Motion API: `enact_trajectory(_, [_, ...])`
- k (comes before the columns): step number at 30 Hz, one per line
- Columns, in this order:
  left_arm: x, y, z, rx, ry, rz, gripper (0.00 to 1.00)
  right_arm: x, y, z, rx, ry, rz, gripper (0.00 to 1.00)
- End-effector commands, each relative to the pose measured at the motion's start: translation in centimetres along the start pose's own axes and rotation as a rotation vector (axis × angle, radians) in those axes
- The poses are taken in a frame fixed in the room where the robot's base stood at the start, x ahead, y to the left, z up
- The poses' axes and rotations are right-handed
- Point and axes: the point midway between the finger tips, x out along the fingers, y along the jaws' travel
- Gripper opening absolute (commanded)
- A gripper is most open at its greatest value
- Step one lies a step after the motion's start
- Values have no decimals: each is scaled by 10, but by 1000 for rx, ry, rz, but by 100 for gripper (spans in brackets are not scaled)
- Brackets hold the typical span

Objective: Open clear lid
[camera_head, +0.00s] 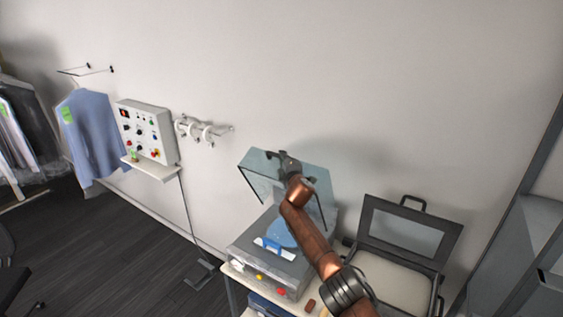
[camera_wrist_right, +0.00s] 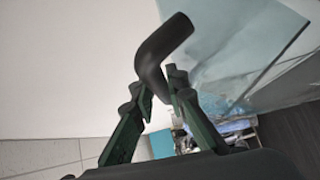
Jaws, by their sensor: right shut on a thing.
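The clear lid (camera_head: 257,172) is bluish and see-through, and it stands raised and tilted above its grey machine base (camera_head: 245,249) in the head view. Its pane also shows in the right wrist view (camera_wrist_right: 228,42). My right gripper (camera_head: 289,160) is at the lid's upper edge. In the wrist view its green fingers (camera_wrist_right: 161,88) are closed around a bent black handle (camera_wrist_right: 160,48) beside the pane. A blue item (camera_head: 272,244) lies inside the base, partly hidden by my right arm. My left gripper is not in view.
An open case (camera_head: 405,232) with a dark-framed window lid stands right of the machine. A control panel (camera_head: 146,131), wall hooks (camera_head: 207,130) and a hanging blue shirt (camera_head: 91,135) are to the left. The wall is close behind the lid.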

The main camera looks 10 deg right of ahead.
Motion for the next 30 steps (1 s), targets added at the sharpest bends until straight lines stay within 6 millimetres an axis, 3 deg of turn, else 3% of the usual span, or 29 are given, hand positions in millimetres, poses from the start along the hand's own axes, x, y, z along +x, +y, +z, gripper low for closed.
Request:
enact_trajectory(17, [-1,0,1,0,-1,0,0,3,4,-2,4,5,-4,0])
enact_trajectory(18, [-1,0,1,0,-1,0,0,3,4,-2,5,5,-4,15])
enact_trajectory(25, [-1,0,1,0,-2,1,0,3,3,1,6,2,-5,31])
enact_trajectory(30, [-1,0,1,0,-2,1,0,3,2,2,6,0,-6,31])
